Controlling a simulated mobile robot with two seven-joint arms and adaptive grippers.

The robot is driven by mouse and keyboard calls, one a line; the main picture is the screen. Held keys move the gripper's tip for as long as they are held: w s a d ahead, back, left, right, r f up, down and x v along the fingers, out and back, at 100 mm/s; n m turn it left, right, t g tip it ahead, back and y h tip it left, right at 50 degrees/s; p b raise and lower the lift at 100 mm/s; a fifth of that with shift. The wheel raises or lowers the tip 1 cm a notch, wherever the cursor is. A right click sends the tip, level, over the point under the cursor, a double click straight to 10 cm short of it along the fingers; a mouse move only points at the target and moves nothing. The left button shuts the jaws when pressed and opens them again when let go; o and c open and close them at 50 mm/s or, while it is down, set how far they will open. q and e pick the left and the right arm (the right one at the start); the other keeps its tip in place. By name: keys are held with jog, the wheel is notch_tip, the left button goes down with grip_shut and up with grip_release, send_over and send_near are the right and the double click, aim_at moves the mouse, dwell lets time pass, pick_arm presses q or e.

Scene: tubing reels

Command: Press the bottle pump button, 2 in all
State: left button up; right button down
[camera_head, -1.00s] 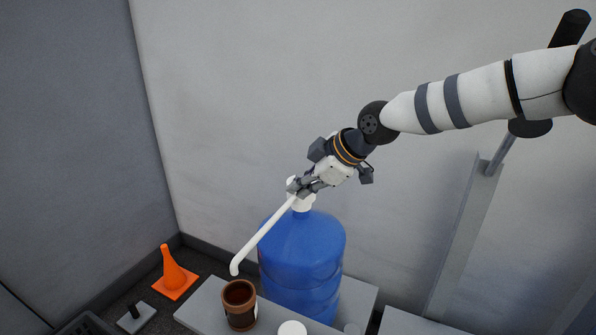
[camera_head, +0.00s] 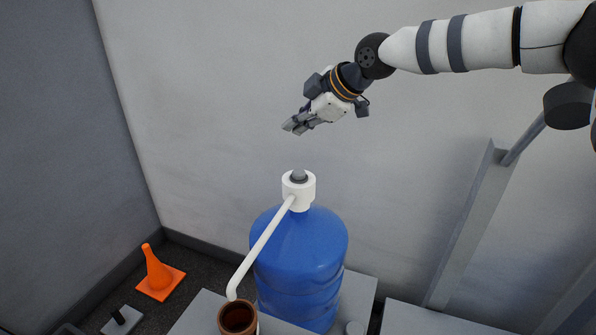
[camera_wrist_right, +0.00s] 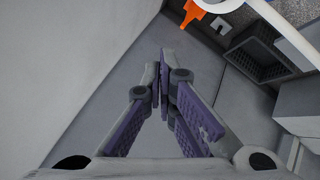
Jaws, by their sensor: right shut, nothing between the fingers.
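The blue water bottle (camera_head: 298,258) stands upright on a grey surface in the head view. A white pump (camera_head: 298,194) sits on its neck, with a grey button (camera_head: 299,175) on top. Its long white spout (camera_head: 262,246) slopes down to the left and ends over a brown cup (camera_head: 238,317). My right gripper (camera_head: 289,128) is shut and empty, in the air above the pump and apart from the button. In the right wrist view its fingers (camera_wrist_right: 163,65) meet, and a white curved piece (camera_wrist_right: 268,20), likely the spout, shows at upper right. My left gripper is not in view.
An orange cone (camera_head: 158,274) stands on the floor at the left. Grey walls (camera_head: 230,90) rise behind the bottle and at the left. A grey slanted post (camera_head: 466,225) stands to the right. The right wrist view shows a dark crate (camera_wrist_right: 262,58).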

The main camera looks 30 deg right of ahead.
send_over(298, 173)
notch_tip(298, 173, down, 6)
jog(key=shift+a+r+b, duration=0.1)
jog(key=shift+b, duration=0.35)
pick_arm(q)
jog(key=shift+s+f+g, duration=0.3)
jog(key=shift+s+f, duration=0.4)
pick_arm(e)
jog(key=shift+f, duration=1)
jog(key=shift+f, duration=0.1)
jog(key=shift+f, duration=0.35)
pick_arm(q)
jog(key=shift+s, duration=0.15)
pick_arm(e)
jog(key=shift+s+f, duration=0.2)
jog(key=shift+f, duration=0.8)
dwell(0.3)
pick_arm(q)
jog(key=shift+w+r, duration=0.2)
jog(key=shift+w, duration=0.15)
pick_arm(e)
jog(key=shift+w+r, duration=0.15)
jog(key=shift+r, duration=1.05)
